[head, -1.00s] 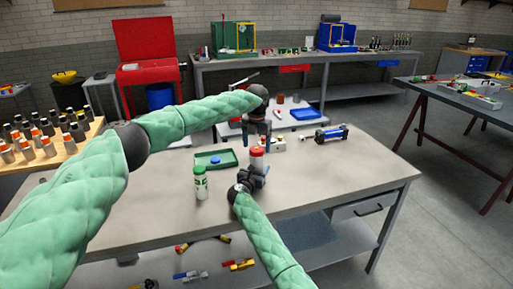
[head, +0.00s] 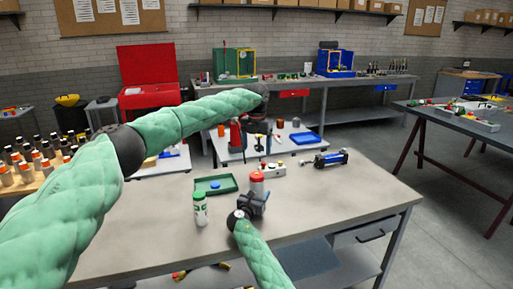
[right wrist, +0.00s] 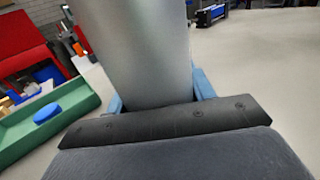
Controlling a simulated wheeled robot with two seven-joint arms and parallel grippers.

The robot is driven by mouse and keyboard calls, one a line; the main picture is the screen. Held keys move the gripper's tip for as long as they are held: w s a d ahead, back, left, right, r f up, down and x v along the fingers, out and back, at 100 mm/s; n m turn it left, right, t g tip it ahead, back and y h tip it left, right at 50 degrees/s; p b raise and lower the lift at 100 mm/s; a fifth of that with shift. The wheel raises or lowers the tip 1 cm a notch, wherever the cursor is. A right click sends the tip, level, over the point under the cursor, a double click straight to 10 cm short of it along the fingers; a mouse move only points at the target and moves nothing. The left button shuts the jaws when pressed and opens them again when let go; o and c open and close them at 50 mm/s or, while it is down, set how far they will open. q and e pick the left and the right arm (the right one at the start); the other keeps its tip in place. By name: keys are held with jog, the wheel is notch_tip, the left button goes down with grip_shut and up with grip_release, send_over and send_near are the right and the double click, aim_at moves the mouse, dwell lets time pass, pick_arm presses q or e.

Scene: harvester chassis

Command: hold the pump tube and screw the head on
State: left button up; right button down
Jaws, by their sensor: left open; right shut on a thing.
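The pump tube (head: 257,189), a pale grey cylinder, stands upright at the middle of the near workbench. A red head (head: 257,176) sits on its top; how far it is screwed on cannot be told. My right gripper (head: 256,198) is shut around the tube from the front; the right wrist view shows the grey tube (right wrist: 145,50) between the blue fingers. My left gripper (head: 259,146) is open and empty, pointing down above the red head with a clear gap. The red head is outside the right wrist view.
A green tray (head: 229,180) with a blue disc (head: 215,185) lies left of the tube. A green-and-white bottle (head: 200,210) stands front left. A blue-and-black cylinder device (head: 328,159) and a small white box (head: 272,169) lie behind. The bench's right side is clear.

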jog(key=shift+c, duration=2.3)
grip_release()
jog(key=shift+s+a+f, duration=0.15)
jog(key=shift+s+a, duration=0.1)
jog(key=shift+s, duration=0.3)
jog(key=b+v, duration=0.1)
jog(key=v, duration=0.5)
jog(key=shift+s+b, duration=0.25)
jog(key=shift+b, duration=0.15)
